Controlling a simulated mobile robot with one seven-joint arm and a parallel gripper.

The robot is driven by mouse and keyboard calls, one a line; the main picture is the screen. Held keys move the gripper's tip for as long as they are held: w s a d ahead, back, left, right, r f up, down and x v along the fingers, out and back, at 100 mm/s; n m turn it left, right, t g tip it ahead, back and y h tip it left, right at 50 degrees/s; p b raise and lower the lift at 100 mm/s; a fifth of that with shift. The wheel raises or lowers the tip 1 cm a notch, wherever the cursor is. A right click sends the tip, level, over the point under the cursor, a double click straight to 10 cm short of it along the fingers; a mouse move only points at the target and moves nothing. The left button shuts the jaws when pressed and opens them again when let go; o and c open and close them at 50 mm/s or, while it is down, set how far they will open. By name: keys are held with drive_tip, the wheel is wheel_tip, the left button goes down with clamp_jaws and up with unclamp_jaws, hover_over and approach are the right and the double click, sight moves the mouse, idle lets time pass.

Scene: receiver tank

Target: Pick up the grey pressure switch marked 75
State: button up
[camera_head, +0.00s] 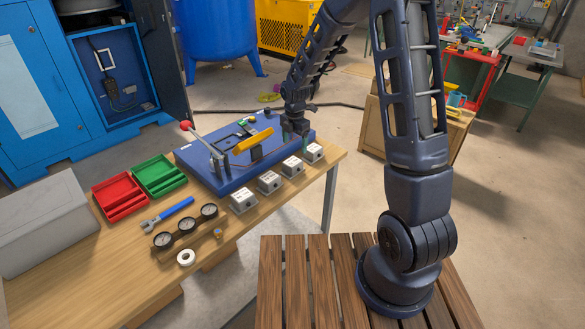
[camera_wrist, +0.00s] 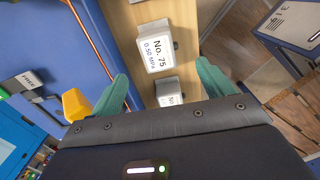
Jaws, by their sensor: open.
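The grey pressure switch marked No. 75 (camera_wrist: 152,14) is in the upper middle of the wrist view, its white label reading 0.50 MPa. A second grey switch (camera_wrist: 165,84) is below it, between my fingertips in the picture, its label mostly hidden. In the head view a row of grey switches stands along the table's front edge: one (camera_head: 243,202), another (camera_head: 269,182), and others (camera_head: 292,167) and (camera_head: 313,153); I cannot read their labels there. My gripper (camera_wrist: 163,86) is open and empty, with green fingers. In the head view it (camera_head: 298,127) is above the blue plate's right end.
The blue plate (camera_head: 205,174) carries a red-knobbed lever (camera_head: 188,128) and a yellow bar (camera_head: 254,141), close behind the switches. Left on the wooden table are red (camera_head: 121,194) and green (camera_head: 160,176) trays, a blue-handled wrench (camera_head: 174,212) and gauges (camera_head: 185,226).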

sight(293, 161)
drive_tip(key=shift+a+f, duration=0.2)
drive_tip(key=shift+f, duration=2.6)
drive_tip(key=shift+a+f, duration=0.2)
drive_tip(key=shift+f, duration=2.6)
drive_tip(key=c, duration=1.3)
